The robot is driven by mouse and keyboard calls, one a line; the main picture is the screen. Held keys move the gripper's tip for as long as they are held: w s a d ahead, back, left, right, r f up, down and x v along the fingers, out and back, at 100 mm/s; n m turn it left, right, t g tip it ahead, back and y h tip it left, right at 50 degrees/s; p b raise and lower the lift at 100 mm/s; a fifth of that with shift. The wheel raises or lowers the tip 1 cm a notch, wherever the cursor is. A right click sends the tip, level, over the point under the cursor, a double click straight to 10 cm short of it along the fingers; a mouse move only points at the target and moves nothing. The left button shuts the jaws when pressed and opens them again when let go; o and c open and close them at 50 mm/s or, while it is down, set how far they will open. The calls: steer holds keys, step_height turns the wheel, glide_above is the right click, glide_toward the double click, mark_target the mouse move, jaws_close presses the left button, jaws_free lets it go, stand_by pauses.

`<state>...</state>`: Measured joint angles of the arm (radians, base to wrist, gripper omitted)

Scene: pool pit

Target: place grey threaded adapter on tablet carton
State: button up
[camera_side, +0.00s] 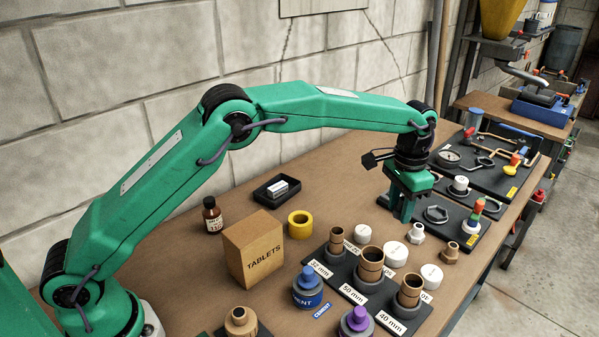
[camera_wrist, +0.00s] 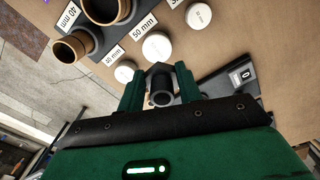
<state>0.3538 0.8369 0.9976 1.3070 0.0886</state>
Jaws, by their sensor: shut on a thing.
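The tablet carton (camera_side: 252,262), a brown box marked TABLETS, stands upright on the bench left of centre in the side view. My gripper (camera_side: 398,210) is at the far right of the carton, low over the bench near the black trays. In the wrist view my gripper (camera_wrist: 158,88) is shut on a dark grey, round, hollow piece (camera_wrist: 162,98), which looks like the grey threaded adapter. The fingers hide most of it in the side view, and I cannot tell whether it touches the bench.
Brown pipe pieces (camera_side: 369,265) on dark stands, white caps (camera_side: 396,254) and a blue-lidded tin (camera_side: 307,289) fill the front. A yellow tape roll (camera_side: 300,225), a brown bottle (camera_side: 212,215) and a black tray (camera_side: 268,193) surround the carton. Bare bench lies between tape and gripper.

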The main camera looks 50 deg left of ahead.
steer(key=s+a+r, duration=0.2)
steer(key=s+r, duration=0.5)
steer(key=s+a+r, duration=0.1)
steer(key=s+a, duration=0.1)
steer(key=s, duration=0.6)
steer(key=s+a+r, duration=0.1)
steer(key=s+a, duration=0.2)
steer(key=s, duration=0.6)
steer(key=s+a+r+m, duration=0.1)
steer(key=s+a+r, duration=0.1)
steer(key=s, duration=0.6)
steer(key=shift+s+a, duration=0.15)
steer(key=shift+a, duration=0.4)
glide_above(247, 228)
step_height(247, 228, down, 7)
steer(key=shift+r, duration=0.1)
steer(key=shift+f, duration=2.05)
